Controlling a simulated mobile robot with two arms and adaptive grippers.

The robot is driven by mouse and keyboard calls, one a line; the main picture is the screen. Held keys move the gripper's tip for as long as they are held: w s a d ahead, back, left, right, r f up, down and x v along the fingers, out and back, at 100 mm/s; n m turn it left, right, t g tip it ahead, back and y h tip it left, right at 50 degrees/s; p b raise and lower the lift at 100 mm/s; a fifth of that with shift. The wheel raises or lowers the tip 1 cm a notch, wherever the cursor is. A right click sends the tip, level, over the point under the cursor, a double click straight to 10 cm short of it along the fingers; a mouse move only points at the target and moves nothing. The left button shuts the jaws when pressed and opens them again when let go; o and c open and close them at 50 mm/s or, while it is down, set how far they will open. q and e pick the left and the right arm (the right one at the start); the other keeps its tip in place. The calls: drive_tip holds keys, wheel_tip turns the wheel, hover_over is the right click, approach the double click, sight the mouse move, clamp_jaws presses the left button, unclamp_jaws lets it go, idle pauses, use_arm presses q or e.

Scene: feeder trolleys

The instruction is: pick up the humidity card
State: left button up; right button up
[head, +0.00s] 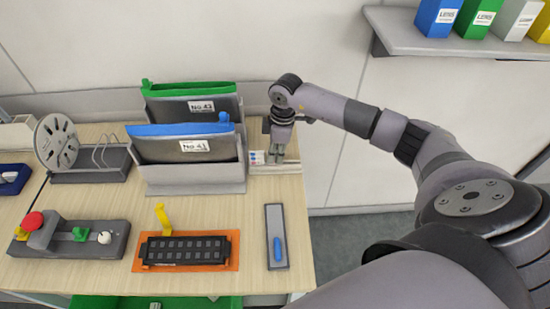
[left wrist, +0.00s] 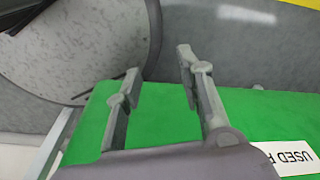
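The humidity card (head: 257,158) looks like a small white piece with blue and red spots, in a pale holder (head: 287,167) at the back right of the table. My right gripper (head: 275,157) points down at this holder, just right of the spotted part. Its fingers are close together and small in the head view. I cannot tell whether they touch or hold the card. My left gripper (left wrist: 160,64) shows only in the left wrist view. Its fingers are apart with nothing between them, over a green surface (left wrist: 158,120) with a white label.
File holders with a blue-topped pouch (head: 190,145) and a green-topped pouch (head: 195,100) stand left of the right gripper. A shelf (head: 430,38) hangs at upper right.

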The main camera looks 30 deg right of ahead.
clamp_jaws()
drive_tip(key=shift+r, duration=0.1)
wheel_tip(320, 180, up, 20)
drive_tip(key=b, duration=0.4)
